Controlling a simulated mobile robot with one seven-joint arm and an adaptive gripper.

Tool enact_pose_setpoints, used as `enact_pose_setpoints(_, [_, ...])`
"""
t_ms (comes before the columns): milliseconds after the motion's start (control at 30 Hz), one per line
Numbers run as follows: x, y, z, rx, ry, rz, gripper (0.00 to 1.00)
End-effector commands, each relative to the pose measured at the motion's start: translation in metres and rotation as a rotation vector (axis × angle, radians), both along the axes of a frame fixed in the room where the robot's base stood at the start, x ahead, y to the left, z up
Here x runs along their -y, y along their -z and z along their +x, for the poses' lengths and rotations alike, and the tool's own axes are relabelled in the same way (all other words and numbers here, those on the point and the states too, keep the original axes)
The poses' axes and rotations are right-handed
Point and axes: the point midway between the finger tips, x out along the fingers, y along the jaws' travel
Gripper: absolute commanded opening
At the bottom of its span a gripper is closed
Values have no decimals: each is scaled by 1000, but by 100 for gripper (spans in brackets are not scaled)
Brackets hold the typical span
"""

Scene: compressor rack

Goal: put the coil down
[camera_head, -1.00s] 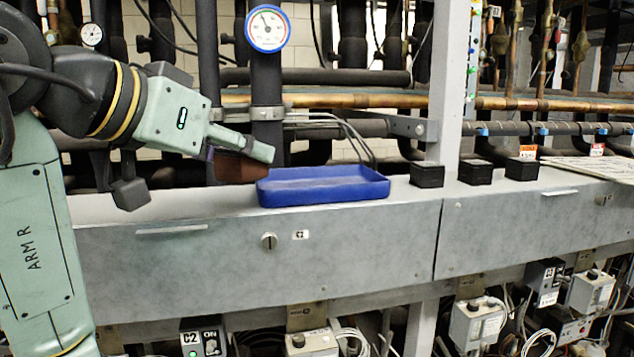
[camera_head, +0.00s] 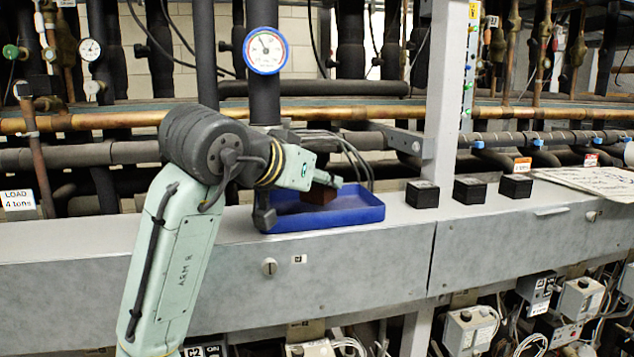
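The coil (camera_head: 318,195) is a small, dark reddish-brown block. It is at the fingers of my gripper (camera_head: 325,181), which reaches in from the left. The gripper appears shut on the coil, though the near finger and the gripper body hide part of the grip. The coil is over the inside of a shallow blue tray (camera_head: 345,217) on the grey ledge. I cannot tell whether its underside touches the tray floor.
The grey ledge (camera_head: 405,215) runs across the rack. Three black blocks (camera_head: 422,194) stand right of the tray, and papers (camera_head: 590,182) lie farther right. A round gauge (camera_head: 264,50) on a dark vertical pipe and horizontal pipes are behind the tray.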

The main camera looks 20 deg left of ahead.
Motion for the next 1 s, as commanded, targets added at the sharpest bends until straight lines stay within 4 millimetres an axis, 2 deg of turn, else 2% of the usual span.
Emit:
enact_pose_setpoints(167, [-1, 16, -1, 1, -1, -1, 4])
enact_pose_setpoints(533, [0, 22, 0, 1, 0, 0, 4])
enact_pose_setpoints(567, [0, 22, 0, 0, 0, 0, 37])
enact_pose_setpoints(833, [0, 21, -1, 0, 0, 0, 55])
enact_pose_setpoints(1000, [0, 21, -1, 0, 0, 0, 56])
